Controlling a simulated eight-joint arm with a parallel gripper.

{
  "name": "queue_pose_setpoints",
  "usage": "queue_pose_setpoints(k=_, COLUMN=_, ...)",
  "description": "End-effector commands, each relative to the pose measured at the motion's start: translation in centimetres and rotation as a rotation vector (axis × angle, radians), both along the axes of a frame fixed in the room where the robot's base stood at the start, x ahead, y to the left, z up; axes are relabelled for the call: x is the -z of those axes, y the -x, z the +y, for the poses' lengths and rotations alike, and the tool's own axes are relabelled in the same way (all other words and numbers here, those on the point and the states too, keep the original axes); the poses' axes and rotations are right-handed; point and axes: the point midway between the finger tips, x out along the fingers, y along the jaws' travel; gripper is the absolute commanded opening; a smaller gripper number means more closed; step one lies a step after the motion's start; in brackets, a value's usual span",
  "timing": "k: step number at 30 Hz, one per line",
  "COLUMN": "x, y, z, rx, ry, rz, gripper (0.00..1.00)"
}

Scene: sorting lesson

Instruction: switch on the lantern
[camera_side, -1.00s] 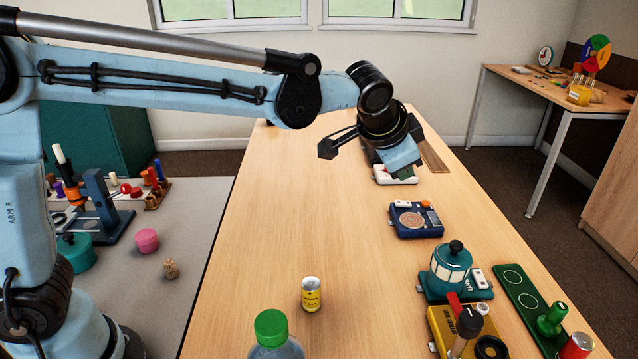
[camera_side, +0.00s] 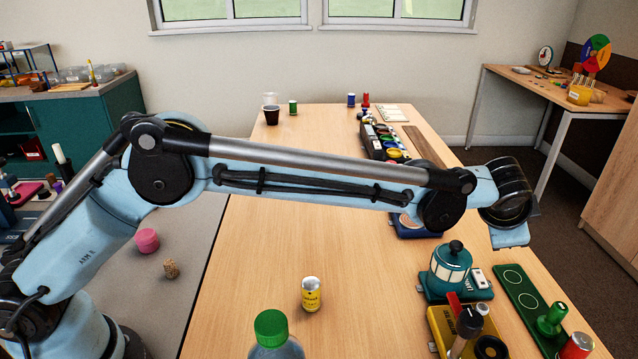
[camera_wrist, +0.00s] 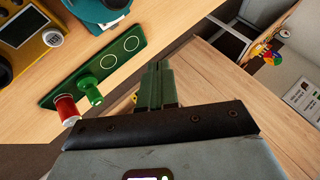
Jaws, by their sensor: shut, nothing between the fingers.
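The lantern (camera_side: 450,266) is a teal and cream lamp with a dark knob on top, upright on a teal base near the table's right side in the side view. A white switch plate (camera_side: 478,277) sits on the base, right of the lamp; its setting is too small to tell. Part of the teal lantern unit (camera_wrist: 92,10) shows at the top of the wrist view. My gripper (camera_wrist: 157,66) is shut and empty, above the table's edge, apart from the lantern. In the side view its hand is behind and right of the lantern, and the fingertips are not clear.
A green board (camera_side: 520,300) with rings and a green peg (camera_side: 552,318) lies right of the lantern. A yellow box (camera_side: 440,322) is in front. A yellow can (camera_side: 311,294) and a green-capped bottle (camera_side: 271,328) stand left. The middle of the table is clear.

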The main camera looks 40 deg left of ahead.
Motion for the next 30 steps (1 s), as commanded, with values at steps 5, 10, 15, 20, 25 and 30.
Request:
queue_pose_setpoints(k=5, x=0.0, y=0.0, z=0.0, rx=-0.001, ry=0.001, rz=0.000, gripper=0.00)
queue_pose_setpoints(k=10, x=0.6, y=-0.1, z=0.1, rx=-0.001, ry=0.000, rz=0.001, gripper=0.00)
queue_pose_setpoints(k=15, x=2.5, y=-0.3, z=0.3, rx=-0.002, ry=0.001, rz=0.001, gripper=0.00)
queue_pose_setpoints(k=20, x=4.6, y=-0.5, z=0.5, rx=-0.001, ry=0.001, rz=0.000, gripper=0.00)
queue_pose_setpoints(k=25, x=6.7, y=-0.7, z=0.7, rx=-0.001, ry=0.001, rz=0.000, gripper=0.00)
queue_pose_setpoints(k=30, x=8.1, y=-0.8, z=0.9, rx=-0.001, ry=0.001, rz=0.000, gripper=0.00)
